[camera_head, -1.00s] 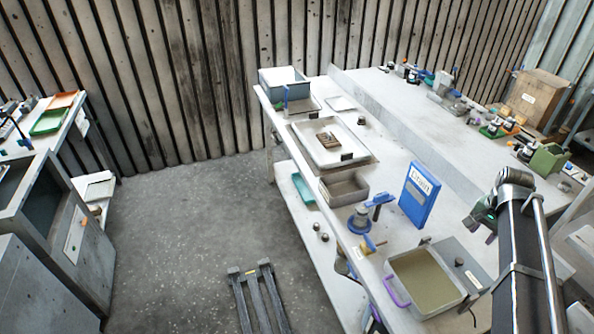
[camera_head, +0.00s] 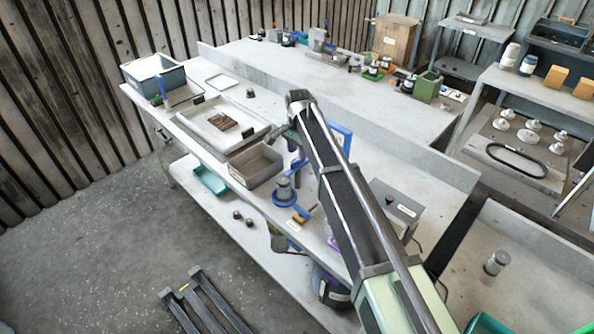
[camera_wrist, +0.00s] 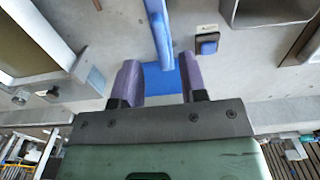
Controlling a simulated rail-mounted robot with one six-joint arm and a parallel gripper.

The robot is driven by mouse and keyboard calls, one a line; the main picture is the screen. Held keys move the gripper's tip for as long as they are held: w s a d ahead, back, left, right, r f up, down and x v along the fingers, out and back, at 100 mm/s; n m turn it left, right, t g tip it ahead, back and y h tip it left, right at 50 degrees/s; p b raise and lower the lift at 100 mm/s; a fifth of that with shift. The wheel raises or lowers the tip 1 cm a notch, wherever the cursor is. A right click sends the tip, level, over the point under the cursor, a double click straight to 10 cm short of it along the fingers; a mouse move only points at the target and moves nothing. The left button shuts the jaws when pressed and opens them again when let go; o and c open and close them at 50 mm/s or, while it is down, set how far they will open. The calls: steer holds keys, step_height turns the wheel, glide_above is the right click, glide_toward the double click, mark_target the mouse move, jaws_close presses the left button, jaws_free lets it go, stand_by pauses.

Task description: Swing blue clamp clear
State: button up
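The blue clamp (camera_head: 285,190) stands near the front edge of the workbench in the head view, with a round grey top and a raised blue arm (camera_head: 299,164). My gripper (camera_head: 283,133) is beyond it, above the bench. In the wrist view, my gripper (camera_wrist: 160,82) has two purple fingers spread apart. A long blue bar (camera_wrist: 158,30) runs down towards the gap between them, with a flat blue patch below. I cannot tell whether this bar is the clamp or the blue board (camera_head: 341,138). Nothing is clearly gripped.
A grey bin (camera_head: 256,168) stands left of the clamp. A white tray (camera_head: 195,120) with a brown part lies farther left. My arm hides much of the bench to the right. A small blue block (camera_wrist: 207,43) shows in the wrist view.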

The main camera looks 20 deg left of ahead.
steer(key=b, duration=0.3)
glide_above(298, 174)
steer(key=w, duration=0.1)
steer(key=f, duration=0.4)
steer(key=shift+a+f, duration=0.2)
steer(key=shift+f, duration=0.1)
steer(key=shift+r, duration=0.1)
steer(key=shift+r+p, duration=0.1)
steer(key=shift+p, duration=0.2)
steer(key=shift+c, duration=0.3)
jaws_close()
